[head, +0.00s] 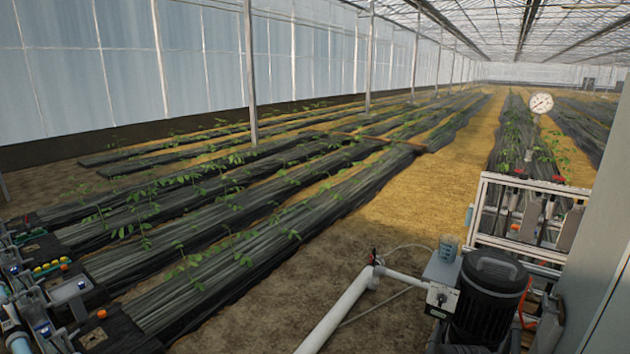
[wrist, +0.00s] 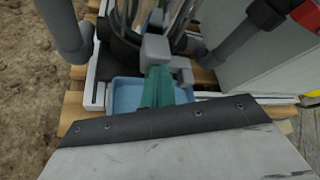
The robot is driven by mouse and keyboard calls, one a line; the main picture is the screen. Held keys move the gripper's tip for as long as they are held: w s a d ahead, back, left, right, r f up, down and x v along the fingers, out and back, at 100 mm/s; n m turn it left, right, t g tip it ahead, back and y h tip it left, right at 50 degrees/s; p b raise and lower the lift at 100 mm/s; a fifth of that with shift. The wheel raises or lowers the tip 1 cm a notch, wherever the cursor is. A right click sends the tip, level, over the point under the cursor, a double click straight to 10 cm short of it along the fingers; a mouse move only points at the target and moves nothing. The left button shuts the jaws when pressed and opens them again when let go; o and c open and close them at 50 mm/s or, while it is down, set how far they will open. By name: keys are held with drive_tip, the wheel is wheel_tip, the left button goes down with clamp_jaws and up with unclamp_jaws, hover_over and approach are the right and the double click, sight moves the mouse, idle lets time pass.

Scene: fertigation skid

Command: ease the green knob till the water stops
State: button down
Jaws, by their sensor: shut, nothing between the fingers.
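Teal fingers of my gripper (wrist: 159,88) show in the middle of the wrist view, together, with nothing seen between them. They stand out beyond a pale plate with a dark, screwed edge strip, which hides their lower part. Light grey blocks (wrist: 155,48) lie just past the fingertips; I cannot tell whether they touch. A blue tray (wrist: 122,94) lies below and behind the fingers. I cannot make out the green knob or running water for certain in either view. My gripper does not show in the head view.
Grey pipes (wrist: 67,28) and a red part (wrist: 306,14) flank the wrist view above wooden slats. In the head view, a black pump (head: 488,290) with a white pipe (head: 345,308) stands at front right. A metal rack (head: 530,215) stands behind it; bare ground lies between pump and plant rows.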

drive_tip(key=shift+w+a, duration=0.1)
drive_tip(key=shift+a, duration=0.05)
drive_tip(key=shift+w+a+f, duration=0.3)
drive_tip(key=shift+a+f, duration=0.15)
drive_tip(key=shift+a, duration=0.05)
drive_tip(key=shift+f, duration=0.1)
idle(0.3)
drive_tip(key=shift+a, duration=0.1)
drive_tip(key=s+a, duration=0.2)
drive_tip(key=s, duration=0.1)
drive_tip(key=s+a, duration=0.1)
drive_tip(key=shift+s+a+r, duration=0.3)
drive_tip(key=shift+a, duration=0.05)
idle(0.3)
drive_tip(key=shift+a, duration=0.1)
